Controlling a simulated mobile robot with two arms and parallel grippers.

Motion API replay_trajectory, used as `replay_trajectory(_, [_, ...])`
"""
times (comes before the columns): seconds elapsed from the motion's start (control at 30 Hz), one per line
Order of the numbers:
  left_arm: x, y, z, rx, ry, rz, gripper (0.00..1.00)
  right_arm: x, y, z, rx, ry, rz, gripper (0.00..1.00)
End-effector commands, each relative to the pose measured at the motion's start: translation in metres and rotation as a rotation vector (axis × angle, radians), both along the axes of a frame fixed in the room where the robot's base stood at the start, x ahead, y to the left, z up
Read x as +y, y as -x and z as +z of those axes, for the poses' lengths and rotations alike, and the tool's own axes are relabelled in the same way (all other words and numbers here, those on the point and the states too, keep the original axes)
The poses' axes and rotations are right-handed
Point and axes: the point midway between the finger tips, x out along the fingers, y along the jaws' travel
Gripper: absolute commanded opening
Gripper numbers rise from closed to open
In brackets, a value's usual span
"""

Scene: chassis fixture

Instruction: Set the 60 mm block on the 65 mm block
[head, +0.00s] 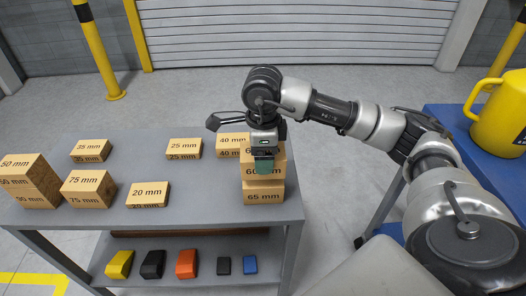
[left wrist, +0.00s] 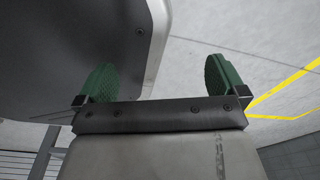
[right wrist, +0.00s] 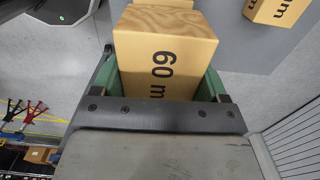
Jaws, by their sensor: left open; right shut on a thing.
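The 60 mm block (head: 275,172) is a wooden block at the right end of the grey table, directly above the 65 mm block (head: 264,197). It looks in line with the lower block; whether a thin gap is between them I cannot tell. My right gripper (head: 263,163) comes down from above and is shut on the 60 mm block, partly covering its front. In the right wrist view the 60 mm block (right wrist: 165,65) sits between the green finger pads. My left gripper (left wrist: 175,80) is open and empty, seen only in the left wrist view.
Behind the stack is a 40 mm block (head: 231,141). Other blocks are a 25 mm (head: 184,146), 35 mm (head: 91,147), 20 mm (head: 148,192), 75 mm (head: 87,185) and 50 mm (head: 25,166). A lower shelf (head: 190,245) holds several coloured pieces. A yellow mug (head: 499,115) stands right.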

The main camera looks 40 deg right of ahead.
Motion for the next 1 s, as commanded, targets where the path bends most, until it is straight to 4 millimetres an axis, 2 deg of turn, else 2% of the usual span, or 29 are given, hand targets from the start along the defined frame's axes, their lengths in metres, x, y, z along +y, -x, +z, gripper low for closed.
replay_trajectory(0.43, [-0.003,-0.012,0.002,-0.011,0.003,0.001,1.00,0.000,0.000,0.001,-0.001,-0.001,0.000,0.45])
replay_trajectory(0.83, [-0.003,-0.007,0.000,0.002,0.002,0.003,1.00,0.000,0.000,0.000,-0.001,0.000,0.000,0.45])
replay_trajectory(1.0, [-0.005,-0.016,0.004,-0.010,0.005,0.003,1.00,0.000,0.000,0.001,-0.001,0.000,0.000,0.45])
